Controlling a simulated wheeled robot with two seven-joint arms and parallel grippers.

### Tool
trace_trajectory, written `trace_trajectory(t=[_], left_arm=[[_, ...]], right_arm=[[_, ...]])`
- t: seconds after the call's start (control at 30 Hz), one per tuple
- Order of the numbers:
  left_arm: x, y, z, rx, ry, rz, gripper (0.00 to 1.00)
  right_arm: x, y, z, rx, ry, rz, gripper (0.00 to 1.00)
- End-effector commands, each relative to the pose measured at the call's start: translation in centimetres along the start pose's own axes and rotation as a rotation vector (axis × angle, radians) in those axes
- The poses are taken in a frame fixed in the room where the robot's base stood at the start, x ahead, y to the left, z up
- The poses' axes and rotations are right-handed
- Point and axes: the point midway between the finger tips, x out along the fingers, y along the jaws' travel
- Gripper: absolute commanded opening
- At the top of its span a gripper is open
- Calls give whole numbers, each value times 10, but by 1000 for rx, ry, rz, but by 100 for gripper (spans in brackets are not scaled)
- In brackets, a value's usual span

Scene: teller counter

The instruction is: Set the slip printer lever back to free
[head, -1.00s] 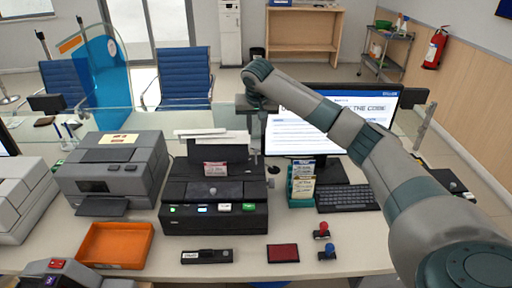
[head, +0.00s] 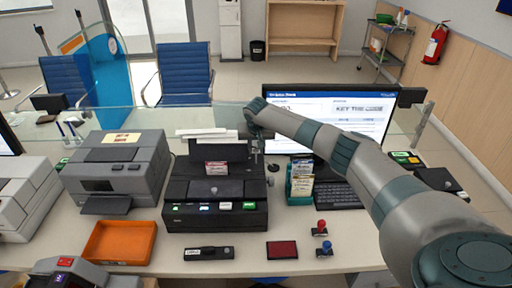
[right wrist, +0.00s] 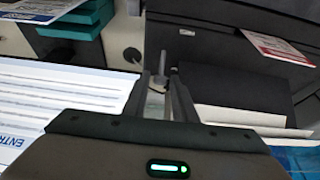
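The slip printer (head: 215,190) is the black machine in the middle of the counter, with a lit button row on its front. My right gripper (head: 254,142) is at its right rear side in the head view, seen small and pointing down. In the right wrist view its two fingers (right wrist: 160,95) are parted, with a gap between them. A small grey lever-like peg (right wrist: 173,76) stands by the fingertips, against the printer's dark body (right wrist: 225,50). I cannot tell whether the fingers touch it, or which position the lever is in. My left gripper is out of view.
A card holder (head: 300,182) stands close to the printer's right side, beside the keyboard (head: 338,196) and monitor (head: 360,104). A grey printer (head: 117,172) stands on the left. A glass screen runs behind.

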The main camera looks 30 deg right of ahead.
Motion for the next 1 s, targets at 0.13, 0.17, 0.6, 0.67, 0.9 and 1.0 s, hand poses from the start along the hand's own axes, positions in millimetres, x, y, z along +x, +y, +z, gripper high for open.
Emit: trace_trajectory(t=[0.13,0.17,0.6,0.67,0.9,1.0], left_arm=[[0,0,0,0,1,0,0],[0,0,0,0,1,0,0],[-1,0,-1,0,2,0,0],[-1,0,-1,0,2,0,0],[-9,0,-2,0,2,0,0],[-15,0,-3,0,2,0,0]], right_arm=[[1,0,0,-1,0,-1,25],[1,0,0,-1,0,-1,25],[1,0,0,0,2,0,0],[0,0,0,0,4,0,0],[-2,0,3,-1,44,-2,0],[-4,0,5,-2,78,-1,0]])
